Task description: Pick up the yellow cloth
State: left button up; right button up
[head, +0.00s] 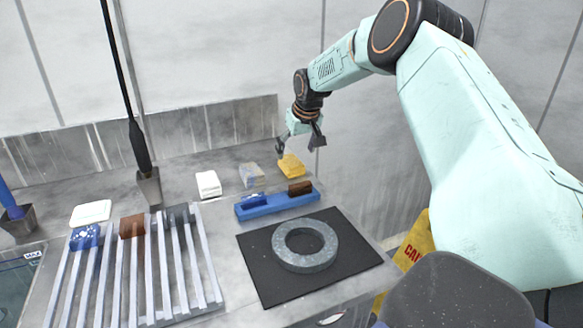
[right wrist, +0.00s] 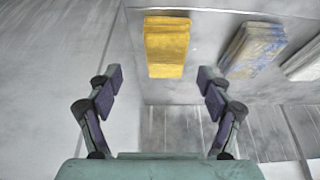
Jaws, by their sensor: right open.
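The yellow cloth (head: 291,166) lies folded on the grey bench near its back right corner in the head view. It also shows in the right wrist view (right wrist: 167,47), ahead of the fingers and roughly between their lines. My right gripper (head: 300,146) is open and empty, close above the cloth in the head view. In the right wrist view its two fingers (right wrist: 160,85) are spread wide and apart from the cloth. My left gripper is not in view.
A blue-stained cloth (head: 252,175) and a white cloth (head: 208,184) lie left of the yellow one. A blue holder (head: 277,207) with blocks stands in front. A grey ring (head: 305,246) rests on a black mat (head: 262,283). A slatted rack (head: 100,290) is at left.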

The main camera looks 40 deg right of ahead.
aim_at(291, 160)
jog(key=f, duration=0.1)
jog(key=w+f, duration=0.1)
jog(key=f+b, duration=0.1)
jog(key=shift+w+a, duration=0.15)
jog(key=shift+a, duration=0.15)
jog(key=shift+w+d+f, duration=0.2)
jog(key=shift+d+f, duration=0.05)
jog(key=shift+f, duration=0.1)
jog(key=shift+s+a+r, duration=0.1)
jog(key=shift+a+r, duration=0.05)
jog(key=shift+r, duration=0.05)
jog(key=c, duration=1.2)
